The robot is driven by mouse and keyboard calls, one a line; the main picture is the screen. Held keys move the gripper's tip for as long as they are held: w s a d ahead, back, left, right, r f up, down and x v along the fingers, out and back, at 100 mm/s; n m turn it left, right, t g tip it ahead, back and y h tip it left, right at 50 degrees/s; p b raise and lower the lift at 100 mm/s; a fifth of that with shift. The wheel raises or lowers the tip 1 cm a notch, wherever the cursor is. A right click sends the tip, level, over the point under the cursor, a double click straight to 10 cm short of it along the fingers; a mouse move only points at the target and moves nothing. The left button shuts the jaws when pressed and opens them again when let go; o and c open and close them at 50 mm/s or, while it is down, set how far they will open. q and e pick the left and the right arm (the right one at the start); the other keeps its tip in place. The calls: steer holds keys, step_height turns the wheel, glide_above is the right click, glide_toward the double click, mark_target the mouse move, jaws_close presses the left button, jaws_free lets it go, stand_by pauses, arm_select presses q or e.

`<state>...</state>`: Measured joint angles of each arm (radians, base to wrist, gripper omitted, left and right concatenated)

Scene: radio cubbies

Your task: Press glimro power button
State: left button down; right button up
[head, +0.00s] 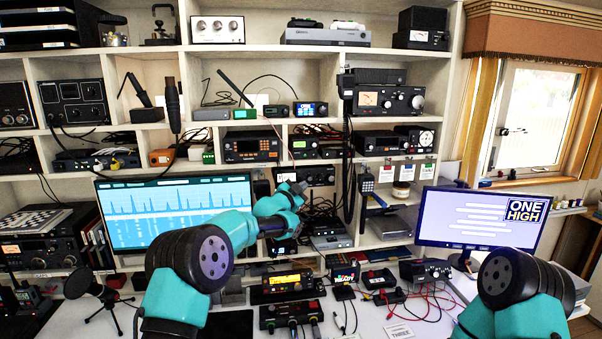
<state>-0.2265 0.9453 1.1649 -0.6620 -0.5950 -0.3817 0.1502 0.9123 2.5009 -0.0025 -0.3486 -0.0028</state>
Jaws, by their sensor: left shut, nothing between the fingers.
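My left arm reaches in over the desk, and my left gripper (297,189) is shut and empty. It is in front of the lower middle cubbies, at the right side of the wide blue spectrum monitor (180,212). A small device with a dark screen (318,176) shows just right of the fingertips; I cannot tell whether they touch. No glimro label is readable, so I cannot tell which device it is, and its power button is not identifiable. My right arm shows at the lower right, with its gripper out of view.
A radio with a yellow display (288,282) and a black control box (291,313) stand on the desk. A black box with cables (425,271) is to their right. A second monitor (478,217) reads ONE HIGH.

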arm_select(q)
steer(key=shift+w, duration=0.2)
stand_by(0.4)
steer(key=shift+w+a, duration=0.1)
steer(key=shift+w, duration=0.15)
steer(key=shift+w, duration=0.15)
stand_by(0.4)
steer(key=shift+s, duration=0.6)
steer(key=s+d, duration=0.1)
steer(key=s, duration=0.5)
steer(key=shift+d, duration=0.3)
stand_by(0.4)
steer(key=shift+w, duration=0.1)
